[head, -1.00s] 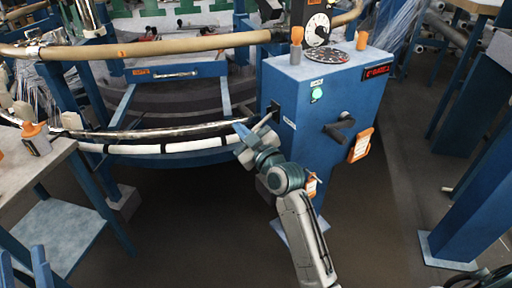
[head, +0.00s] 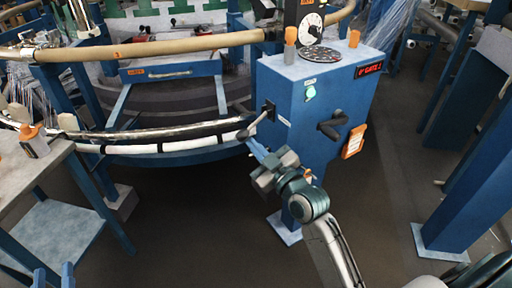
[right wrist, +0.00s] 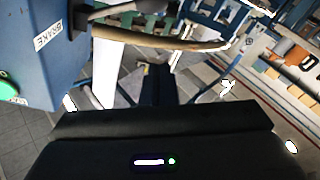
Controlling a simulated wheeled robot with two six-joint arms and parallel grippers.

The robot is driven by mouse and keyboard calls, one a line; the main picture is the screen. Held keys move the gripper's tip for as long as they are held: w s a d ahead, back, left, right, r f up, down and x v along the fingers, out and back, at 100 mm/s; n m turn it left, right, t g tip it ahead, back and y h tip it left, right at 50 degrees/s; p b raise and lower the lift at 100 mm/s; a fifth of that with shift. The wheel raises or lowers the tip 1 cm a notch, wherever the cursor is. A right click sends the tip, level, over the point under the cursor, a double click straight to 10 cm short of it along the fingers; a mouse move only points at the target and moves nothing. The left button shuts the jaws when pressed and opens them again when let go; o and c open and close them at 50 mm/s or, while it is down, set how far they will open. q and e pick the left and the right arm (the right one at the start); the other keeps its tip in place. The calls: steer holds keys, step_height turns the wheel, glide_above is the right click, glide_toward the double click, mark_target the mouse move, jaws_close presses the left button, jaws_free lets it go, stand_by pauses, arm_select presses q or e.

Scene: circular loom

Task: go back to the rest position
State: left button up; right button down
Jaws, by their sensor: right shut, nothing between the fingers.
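My right gripper (head: 256,146) is shut and empty. Its blue fingers point up and left, just below the brake lever (head: 258,122) on the blue control cabinet (head: 292,112); they look apart from it, though the gap is small. The lever slants down and left to a dark knob. The right wrist view shows part of the lever (right wrist: 112,9) beside the BRAKE label, with the dark gripper body (right wrist: 160,140) across the bottom. My left gripper (head: 54,277) shows only as two blue fingertips at the bottom left edge, spread apart with nothing seen between them.
The loom's curved white-and-black rail (head: 190,146) runs left of the cabinet. A crank (head: 333,124) and an orange tag holder (head: 353,142) stick out of its right side. A grey side table (head: 25,170) stands at left. Floor between table and cabinet is clear.

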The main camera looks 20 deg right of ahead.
stand_by(0.3)
